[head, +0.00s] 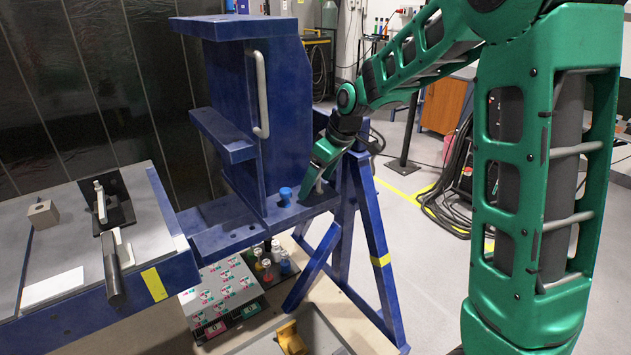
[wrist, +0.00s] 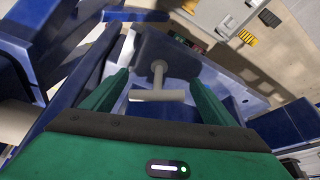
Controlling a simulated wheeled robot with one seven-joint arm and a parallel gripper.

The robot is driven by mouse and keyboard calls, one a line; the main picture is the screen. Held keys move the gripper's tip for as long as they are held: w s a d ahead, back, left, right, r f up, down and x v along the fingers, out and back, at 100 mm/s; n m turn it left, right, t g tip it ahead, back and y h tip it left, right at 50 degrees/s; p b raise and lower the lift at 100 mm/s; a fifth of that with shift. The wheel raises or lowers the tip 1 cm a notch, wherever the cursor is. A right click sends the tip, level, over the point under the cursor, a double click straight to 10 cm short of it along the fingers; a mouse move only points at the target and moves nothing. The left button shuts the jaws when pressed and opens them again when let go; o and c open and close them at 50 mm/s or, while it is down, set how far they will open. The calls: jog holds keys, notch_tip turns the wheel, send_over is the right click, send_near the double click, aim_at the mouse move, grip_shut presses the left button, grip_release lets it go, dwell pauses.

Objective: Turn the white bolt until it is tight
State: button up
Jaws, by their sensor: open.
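The white bolt (wrist: 158,95) has a T-shaped handle and sits between my gripper's fingers in the wrist view. Its crossbar lies roughly level across that picture, with the stem running away from the camera to the blue jig. My gripper (wrist: 160,86) is open, with one green finger on each side of the bolt and gaps between. In the head view my gripper (head: 321,180) is at the right end of the blue jig (head: 225,240), and the bolt is mostly hidden there.
A blue knob (head: 285,195) stands on the jig left of my gripper. A tall blue bracket with a grey handle (head: 261,95) rises behind it. A grey worktable with a black clamp (head: 118,205) is at left. A box (head: 222,292) and bottles sit below.

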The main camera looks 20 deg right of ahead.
jog(key=c, duration=0.9)
jog(key=shift+o, duration=0.2)
jog(key=shift+a+m+h, duration=0.15)
jog(key=shift+m+h, duration=0.15)
jog(key=shift+m, duration=0.7)
jog(key=m+h, duration=0.1)
jog(key=m, duration=0.2)
jog(key=shift+m+t, duration=0.3)
jog(key=shift+t, duration=0.1)
jog(key=o, duration=0.9)
jog(key=shift+a, duration=0.1)
jog(key=shift+c, duration=0.2)
